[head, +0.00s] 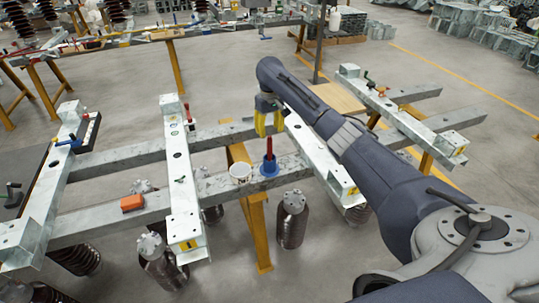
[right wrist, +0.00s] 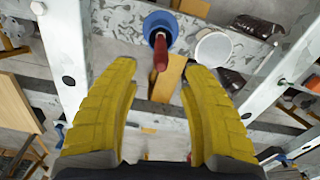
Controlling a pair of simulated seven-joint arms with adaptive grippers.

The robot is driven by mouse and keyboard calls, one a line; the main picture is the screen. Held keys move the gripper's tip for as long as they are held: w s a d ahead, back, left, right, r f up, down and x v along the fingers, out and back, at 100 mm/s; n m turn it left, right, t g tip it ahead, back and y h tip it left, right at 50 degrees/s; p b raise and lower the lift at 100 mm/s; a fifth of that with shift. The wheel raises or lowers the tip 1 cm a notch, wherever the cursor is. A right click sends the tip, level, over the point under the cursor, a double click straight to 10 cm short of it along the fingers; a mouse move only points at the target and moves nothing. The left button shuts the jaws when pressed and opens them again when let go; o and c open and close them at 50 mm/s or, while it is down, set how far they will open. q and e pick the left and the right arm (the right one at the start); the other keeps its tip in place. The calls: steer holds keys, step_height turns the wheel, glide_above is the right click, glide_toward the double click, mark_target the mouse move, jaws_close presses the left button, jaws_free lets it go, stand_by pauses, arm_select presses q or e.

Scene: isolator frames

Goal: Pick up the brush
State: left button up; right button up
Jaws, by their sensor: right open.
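The brush shows as a dark red handle (head: 269,149) standing upright from a round blue base or holder (head: 269,169) on the front grey beam. Its lower part is hidden in the blue piece. In the right wrist view the red handle (right wrist: 160,52) points toward the camera, with the blue round piece (right wrist: 160,28) behind it. My right gripper (head: 268,130) has yellow fingers, is open and empty, and hangs just behind and above the brush. In the right wrist view the handle lies just beyond the gap between the fingertips (right wrist: 161,70). My left gripper is not in view.
A white round cup (head: 240,171) stands just left of the blue piece. An orange block (head: 132,203) lies on the same beam farther left. White steel crossbars (head: 183,165) run on both sides. Dark insulators (head: 292,222) hang below, and a yellow trestle (head: 257,225) supports the beams.

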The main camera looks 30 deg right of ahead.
glide_above(270, 161)
steer(key=shift+w+d+f, duration=0.1)
steer(key=shift+w+f, duration=0.1)
steer(key=shift+f, duration=2.5)
steer(key=shift+w+d+f, duration=0.1)
steer(key=shift+w+f, duration=0.05)
steer(key=shift+f, duration=2.5)
steer(key=shift+c, duration=0.3)
jaws_close()
